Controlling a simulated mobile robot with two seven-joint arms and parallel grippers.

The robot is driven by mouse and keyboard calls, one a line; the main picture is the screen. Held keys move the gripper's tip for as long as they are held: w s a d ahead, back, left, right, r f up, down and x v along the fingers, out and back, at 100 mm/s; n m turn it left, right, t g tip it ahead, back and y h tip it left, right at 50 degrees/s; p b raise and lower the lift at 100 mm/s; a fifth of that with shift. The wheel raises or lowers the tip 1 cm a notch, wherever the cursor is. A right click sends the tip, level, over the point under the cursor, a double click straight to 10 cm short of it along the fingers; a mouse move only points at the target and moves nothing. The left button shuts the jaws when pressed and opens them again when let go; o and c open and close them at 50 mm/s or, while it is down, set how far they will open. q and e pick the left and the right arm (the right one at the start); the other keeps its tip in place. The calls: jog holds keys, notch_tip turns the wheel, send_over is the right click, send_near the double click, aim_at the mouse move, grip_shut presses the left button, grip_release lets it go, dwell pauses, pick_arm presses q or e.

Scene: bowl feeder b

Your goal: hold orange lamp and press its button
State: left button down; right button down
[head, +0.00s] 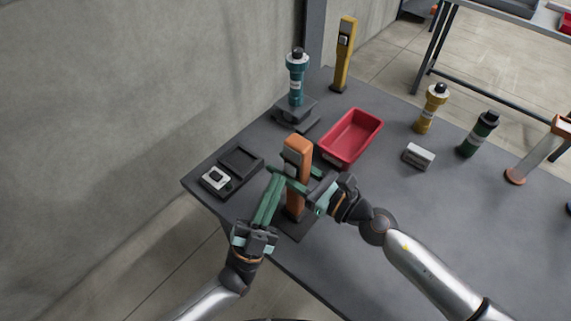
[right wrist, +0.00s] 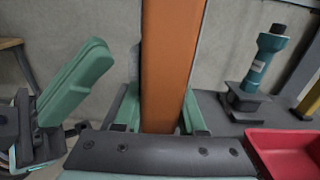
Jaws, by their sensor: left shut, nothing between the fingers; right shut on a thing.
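The orange lamp (head: 297,149) stands upright near the table's front edge, over a dark base plate (head: 297,224). It fills the middle of the right wrist view (right wrist: 170,62). My right gripper (head: 312,190) is shut on the lamp's body from the right, its green fingers on either side of it. My left gripper (head: 275,180) is shut and empty, its fingertips close to the lamp's left side in the head view. In the right wrist view the left gripper's green fingers (right wrist: 78,82) show apart from the lamp. I cannot make out the lamp's button.
A red bin (head: 351,137) lies just behind the lamp, and a teal lamp (head: 297,80) on a stand is at the back. A dark tray with a white switch (head: 215,179) is at left.

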pick_arm(q)
jog(key=shift+w, duration=0.15)
jog(key=shift+w+d, duration=0.25)
jog(key=shift+w+d, duration=0.2)
jog(key=shift+w, duration=0.05)
dwell(0.9)
jog(key=shift+a, duration=0.1)
jog(key=shift+s+a, duration=0.35)
jog(key=shift+s, duration=0.3)
jog(key=s+a, duration=0.3)
jog(key=s, duration=0.2)
jog(key=shift+a, duration=0.3)
jog(key=shift+w, duration=0.1)
